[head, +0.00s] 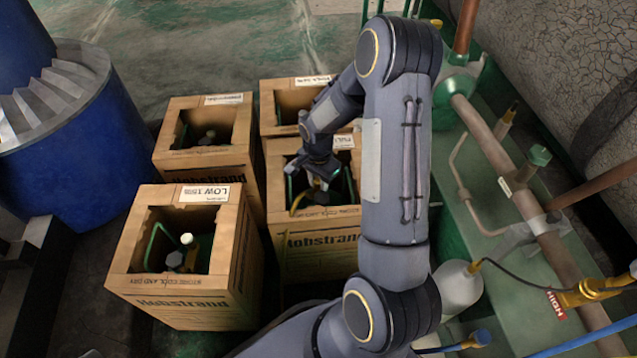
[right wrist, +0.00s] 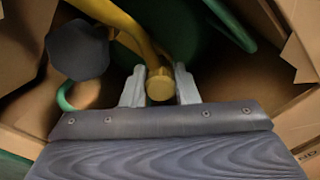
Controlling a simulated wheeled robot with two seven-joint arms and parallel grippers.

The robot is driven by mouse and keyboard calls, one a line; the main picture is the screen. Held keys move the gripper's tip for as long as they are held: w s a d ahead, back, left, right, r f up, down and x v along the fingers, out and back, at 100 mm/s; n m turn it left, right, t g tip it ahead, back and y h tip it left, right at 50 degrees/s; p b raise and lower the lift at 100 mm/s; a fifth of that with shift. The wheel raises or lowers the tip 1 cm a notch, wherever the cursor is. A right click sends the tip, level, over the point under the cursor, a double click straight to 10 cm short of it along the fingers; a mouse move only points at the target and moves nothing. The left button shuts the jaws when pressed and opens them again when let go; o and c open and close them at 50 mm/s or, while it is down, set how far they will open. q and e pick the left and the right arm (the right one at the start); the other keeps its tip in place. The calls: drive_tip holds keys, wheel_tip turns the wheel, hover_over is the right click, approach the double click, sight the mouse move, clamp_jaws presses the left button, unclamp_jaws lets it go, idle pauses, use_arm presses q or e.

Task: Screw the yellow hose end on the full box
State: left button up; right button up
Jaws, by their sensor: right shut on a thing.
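The full box (head: 318,243) is an open brown carton with a "FULL" label, in the near row of cartons, right of the "LOW" carton. My right gripper (head: 318,172) reaches down into its opening. In the right wrist view my right gripper (right wrist: 160,90) is shut on the yellow hose end (right wrist: 160,84), with one grey finger on each side. The yellow hose runs up and away from it. A dark round knob (right wrist: 78,50) and green cylinder parts (right wrist: 170,30) lie inside the carton beside it. Whether the hose end sits on a fitting is hidden. My left gripper is not in view.
A "LOW" carton (head: 240,250) with a white-capped cylinder stands left of the full box. Two more cartons (head: 163,140) (head: 268,105) stand behind. A blue drum (head: 60,185) is at left. Pipes and a green machine (head: 465,180) close off the right.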

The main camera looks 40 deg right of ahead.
drive_tip(key=shift+m, duration=0.3)
drive_tip(key=shift+w+f+m, duration=0.1)
drive_tip(key=shift+m, duration=2.4)
drive_tip(key=o, duration=0.5)
drive_tip(key=shift+m, duration=0.4)
drive_tip(key=o, duration=0.5)
